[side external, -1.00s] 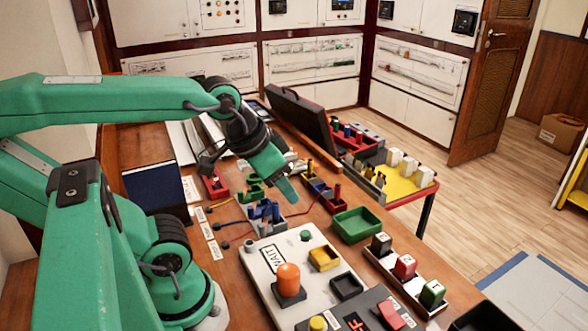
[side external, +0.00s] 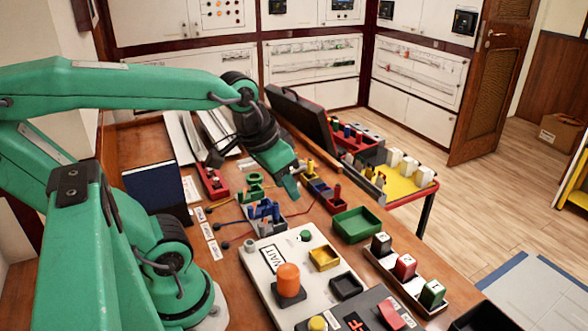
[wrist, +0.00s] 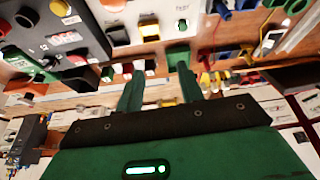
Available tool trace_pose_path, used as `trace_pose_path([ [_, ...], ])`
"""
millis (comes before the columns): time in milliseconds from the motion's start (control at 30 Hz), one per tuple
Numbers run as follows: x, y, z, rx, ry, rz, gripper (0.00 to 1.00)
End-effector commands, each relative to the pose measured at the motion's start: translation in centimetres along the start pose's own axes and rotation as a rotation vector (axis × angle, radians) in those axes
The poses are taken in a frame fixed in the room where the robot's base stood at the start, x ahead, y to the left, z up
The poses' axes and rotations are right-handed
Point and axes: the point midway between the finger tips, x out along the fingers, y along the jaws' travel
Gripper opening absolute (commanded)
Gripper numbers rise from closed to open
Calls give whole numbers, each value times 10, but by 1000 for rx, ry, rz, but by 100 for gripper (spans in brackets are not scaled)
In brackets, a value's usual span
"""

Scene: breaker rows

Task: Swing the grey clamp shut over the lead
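My gripper (side external: 291,190) hangs over the middle of the wooden bench, fingers pointing down. In the wrist view its two green fingers (wrist: 158,78) stand apart with nothing seen held between them. A grey block with blue parts (side external: 264,212) sits on the bench just left of and in front of the gripper. I cannot tell which small grey part is the clamp, or whether it is open. Thin leads with dark ends, including a red lead (side external: 232,222), run on the bench near the block. Whether a lead lies in the clamp is too small to tell.
A green tray (side external: 357,224) lies right of the gripper. A white panel with an orange button (side external: 289,280) stands in front. Green (side external: 251,186) and red (side external: 213,182) fixtures stand behind the grey block. An open dark case lid (side external: 300,118) rises behind the gripper.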

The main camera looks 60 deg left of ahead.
Motion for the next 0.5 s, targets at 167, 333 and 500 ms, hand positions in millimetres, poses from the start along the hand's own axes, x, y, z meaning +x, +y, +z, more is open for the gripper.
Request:
trace_pose_path([
  [167, 17, -19, -8, -92, -116, -28, 37],
  [333, 34, -39, -12, -184, -230, -49, 37],
  [500, 53, -61, -14, -278, -343, -64, 37],
])
